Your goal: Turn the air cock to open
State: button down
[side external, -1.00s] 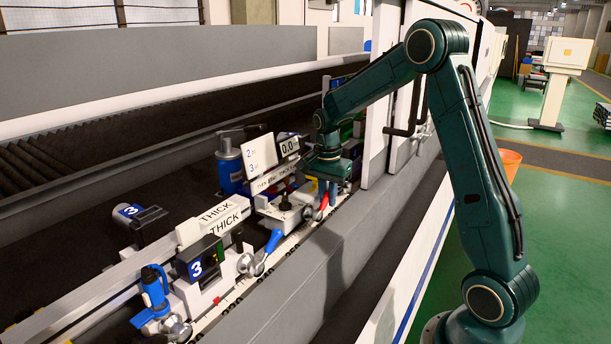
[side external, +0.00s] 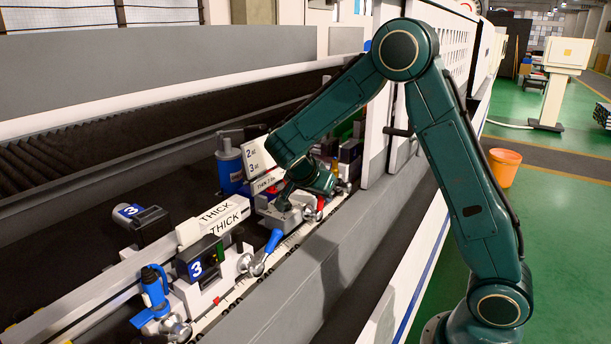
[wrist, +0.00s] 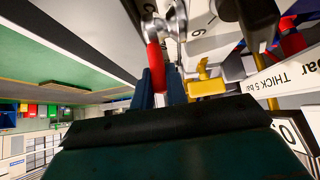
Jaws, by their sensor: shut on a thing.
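The air cock appears as a red handle (wrist: 153,62) on a shiny metal body (wrist: 166,25) in the wrist view. My gripper (wrist: 160,86) has its two dark fingers closed around the lower end of this red handle. In the side external view the red handle (side external: 320,205) shows small, just below my tilted wrist. My wrist hides the fingers there, so the grip itself is seen only in the wrist view.
A blue-handled lever (side external: 273,241) and a block marked 3 (side external: 200,262) stand to the left along the rail. THICK plates (side external: 222,219) and a blue cylinder (side external: 230,168) are close by. A yellow part (wrist: 205,85) sits right of the fingers. A white panel (side external: 378,95) rises behind.

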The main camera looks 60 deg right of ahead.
jog(key=shift+a+h, duration=0.6)
jog(key=shift+h, duration=0.5)
jog(key=c, duration=1.4)
grip_release()
jog(key=shift+a+r, duration=0.1)
jog(key=v, duration=1.3)
jog(key=shift+a, duration=0.35)
jog(key=shift+r, duration=0.1)
